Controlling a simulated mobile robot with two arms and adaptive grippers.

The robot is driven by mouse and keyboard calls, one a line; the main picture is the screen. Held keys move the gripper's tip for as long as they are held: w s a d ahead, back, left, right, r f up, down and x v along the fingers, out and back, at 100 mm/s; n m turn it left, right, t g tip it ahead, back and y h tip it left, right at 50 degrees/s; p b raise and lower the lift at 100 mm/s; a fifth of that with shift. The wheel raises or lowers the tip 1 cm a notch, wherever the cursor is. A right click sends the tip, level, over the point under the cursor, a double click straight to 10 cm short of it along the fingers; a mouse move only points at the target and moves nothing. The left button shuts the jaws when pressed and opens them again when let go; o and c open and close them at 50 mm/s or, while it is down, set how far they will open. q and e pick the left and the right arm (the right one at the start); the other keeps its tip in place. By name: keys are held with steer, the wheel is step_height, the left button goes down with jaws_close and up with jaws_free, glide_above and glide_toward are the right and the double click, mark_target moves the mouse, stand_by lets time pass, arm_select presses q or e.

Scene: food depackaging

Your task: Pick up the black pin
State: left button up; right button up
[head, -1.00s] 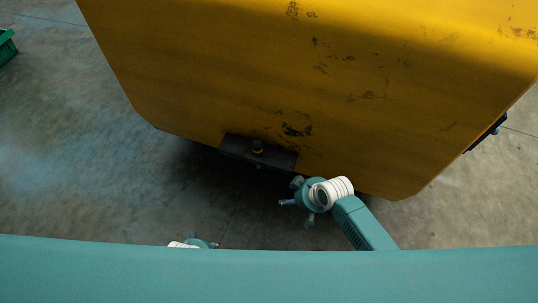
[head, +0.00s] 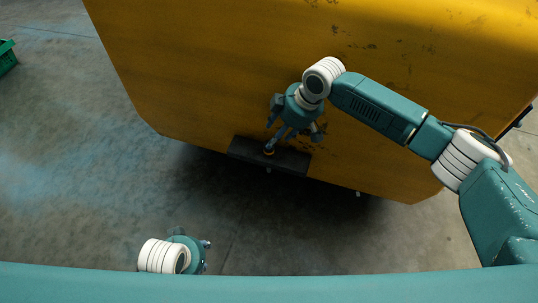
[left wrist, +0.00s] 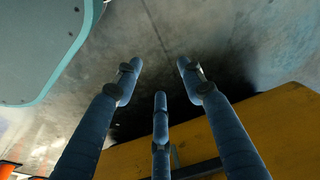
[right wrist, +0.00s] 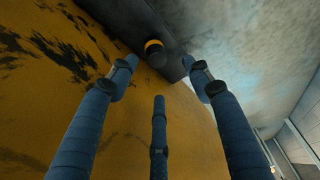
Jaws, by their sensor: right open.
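The black pin (head: 268,151) has a yellow band and stands on a dark bracket (head: 295,161) at the edge of the large yellow panel. In the head view my right gripper (head: 292,133) is over the panel with its fingertips close to the pin and partly overlapping it. In the right wrist view the pin (right wrist: 155,54) lies just beyond the spread, empty fingers (right wrist: 160,76); I see no clear contact. My left gripper (head: 204,256) is low at the left, away from the pin. In the left wrist view its fingers (left wrist: 160,75) are apart with nothing between them.
The scuffed yellow panel (head: 210,70) fills the upper middle. Bare concrete floor (head: 80,150) lies to its left and below. A green crate (head: 7,57) stands at the far left edge.

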mark_target(268, 153)
steer(key=x, duration=0.3)
steer(key=shift+f+b, duration=0.1)
steer(key=shift+b, duration=0.2)
steer(key=x, duration=0.1)
steer(key=b+x, duration=0.1)
steer(key=x, duration=0.3)
steer(key=shift+w+d+f+b, duration=0.15)
steer(key=shift+d+f+b, duration=0.15)
steer(key=shift+b, duration=0.1)
arm_select(q)
steer(key=w+v, duration=0.1)
steer(key=v, duration=0.8)
steer(key=shift+r+t, duration=0.3)
steer(key=shift+r, duration=0.05)
steer(key=shift+a, duration=0.1)
arm_select(e)
steer(key=shift+c, duration=0.3)
steer(key=shift+r, duration=0.1)
jaws_close()
